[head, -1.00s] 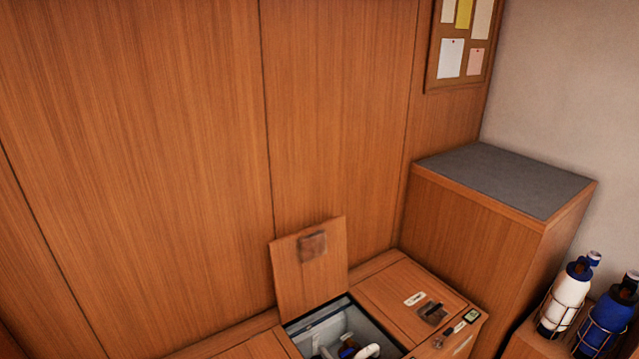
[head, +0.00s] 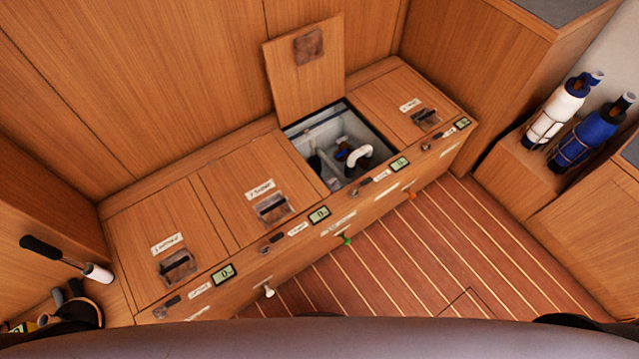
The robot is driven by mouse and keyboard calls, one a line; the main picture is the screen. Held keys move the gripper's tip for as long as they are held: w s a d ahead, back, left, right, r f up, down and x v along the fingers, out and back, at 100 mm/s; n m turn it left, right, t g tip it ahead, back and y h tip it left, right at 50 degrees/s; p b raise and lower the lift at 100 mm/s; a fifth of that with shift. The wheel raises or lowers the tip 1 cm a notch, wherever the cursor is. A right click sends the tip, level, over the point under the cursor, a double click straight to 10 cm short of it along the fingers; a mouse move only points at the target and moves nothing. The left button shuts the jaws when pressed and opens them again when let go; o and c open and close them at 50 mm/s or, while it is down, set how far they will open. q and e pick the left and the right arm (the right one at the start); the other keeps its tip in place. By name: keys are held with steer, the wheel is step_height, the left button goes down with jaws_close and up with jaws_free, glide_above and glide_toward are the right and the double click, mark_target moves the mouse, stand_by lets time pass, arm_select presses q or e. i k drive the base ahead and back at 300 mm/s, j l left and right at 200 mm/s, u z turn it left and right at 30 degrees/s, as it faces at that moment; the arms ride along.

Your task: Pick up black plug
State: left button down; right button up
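I cannot pick out a black plug with certainty. Small colored pieces stand out along the bench front: a white one (head: 268,291), a green one (head: 346,240) and an orange one (head: 410,194). One bench compartment (head: 375,143) is open, with its wooden lid (head: 305,75) raised against the wall. Inside are a white bent pipe (head: 359,154), a blue part and dark parts too small to tell. Neither of my grippers is in view; a grey part of my own body fills the bottom edge.
Closed lids with dark latches (head: 272,207) flank the opening. Small displays (head: 319,215) line the front edge. A white bottle (head: 558,108) and a blue bottle (head: 594,127) stand in racks at right. A black-handled tool (head: 64,258) is at left. The striped floor (head: 470,240) is clear.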

mark_target(314, 161)
steer(key=i+l, duration=0.15)
steer(key=l, duration=0.25)
steer(key=i+l+u, duration=0.1)
steer(key=l, duration=0.25)
steer(key=i+l, duration=0.15)
steer(key=l, duration=0.25)
steer(key=i+l+u, duration=0.1)
steer(key=l, duration=0.3)
steer(key=i+l, duration=0.15)
steer(key=l, duration=0.25)
steer(key=i+l, duration=0.15)
steer(key=l, duration=0.3)
steer(key=j+u, duration=0.05)
